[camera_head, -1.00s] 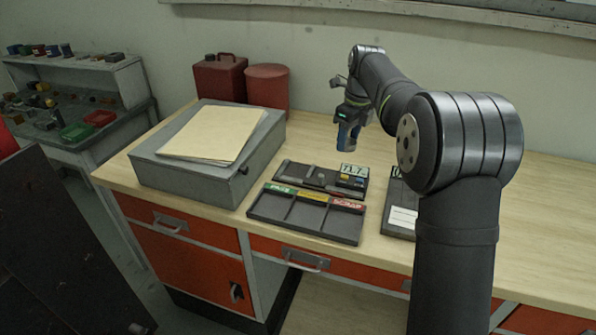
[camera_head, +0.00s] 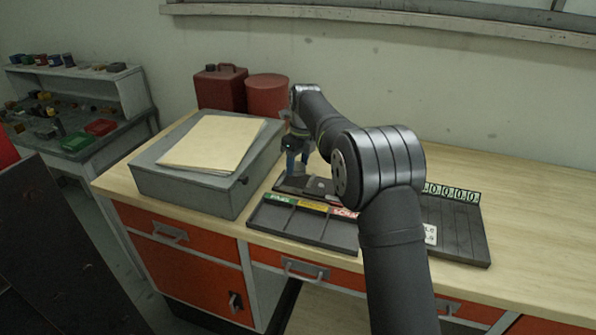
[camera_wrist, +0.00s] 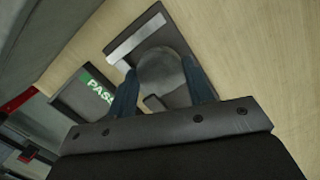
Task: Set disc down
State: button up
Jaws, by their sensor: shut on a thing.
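A round grey disc (camera_wrist: 160,76) sits between the two blue fingers of my gripper (camera_wrist: 163,92) in the wrist view. My gripper is shut on it. Beneath and beyond the disc in the wrist view is a dark flat fixture (camera_wrist: 172,38) with a light strip at one end. In the head view, my gripper (camera_head: 297,163) hangs fingers-down over the left end of this dark fixture (camera_head: 322,184). The disc is too small to make out there. I cannot tell whether the disc touches the fixture.
A three-slot tray (camera_head: 300,222) with green, yellow and red labels, one reading PASS (camera_wrist: 76,97), lies in front. A grey case (camera_head: 196,188) with papers stands left. Red containers (camera_head: 221,88) stand behind. A dark ribbed rack (camera_head: 455,228) lies right of my arm. The bench's right side is clear.

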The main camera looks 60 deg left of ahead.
aim_at(299, 167)
jog(key=shift+f, duration=1.5)
jog(key=shift+f, duration=0.1)
jog(key=o, duration=0.9)
jog(key=shift+f, duration=0.1)
jog(key=shift+o, duration=0.2)
notch_tip(299, 167, up, 12)
jog(key=d, duration=0.1)
jog(key=shift+w+d, duration=0.2)
jog(key=shift+w, duration=0.1)
